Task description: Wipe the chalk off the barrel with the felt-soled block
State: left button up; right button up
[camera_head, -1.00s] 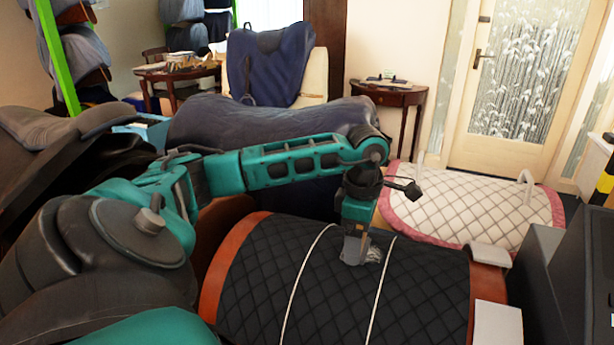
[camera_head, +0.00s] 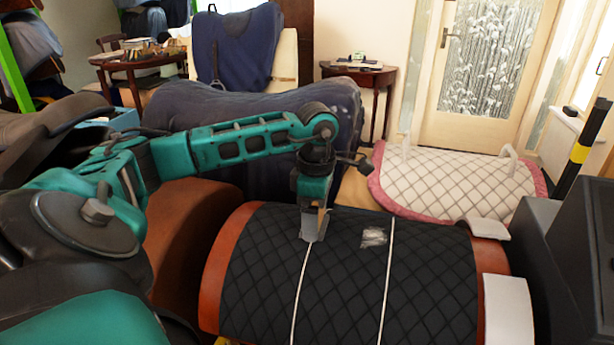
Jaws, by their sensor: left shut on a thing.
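The barrel (camera_head: 345,285) lies across the front, covered in black quilted cloth with brown end bands and two thin white lines across it. A pale, whitish chalk patch (camera_head: 374,237) shows between the lines, nearer the right one, towards the far side. My left gripper (camera_head: 313,224) points down at the barrel's far upper side, by the left white line and left of the patch. It is shut on a greyish block (camera_head: 312,232), mostly hidden by the fingers. Whether the block's sole touches the cloth I cannot tell. My right gripper is not in view.
A dark blue padded form (camera_head: 250,115) stands close behind my left arm. A white quilted pad with pink edging (camera_head: 450,185) lies behind the barrel to the right. Dark box-like shapes (camera_head: 575,255) stand at the right. A small wooden table (camera_head: 360,78) is farther back.

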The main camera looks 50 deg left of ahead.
pick_arm(q)
jog(key=r, duration=0.2)
jog(key=r+p, duration=0.1)
jog(key=r, duration=0.1)
jog(key=shift+w+d+p, duration=0.1)
jog(key=shift+d+p, duration=0.1)
jog(key=shift+p, duration=0.1)
jog(key=shift+r+p, duration=1.45)
jog(key=shift+r, duration=0.6)
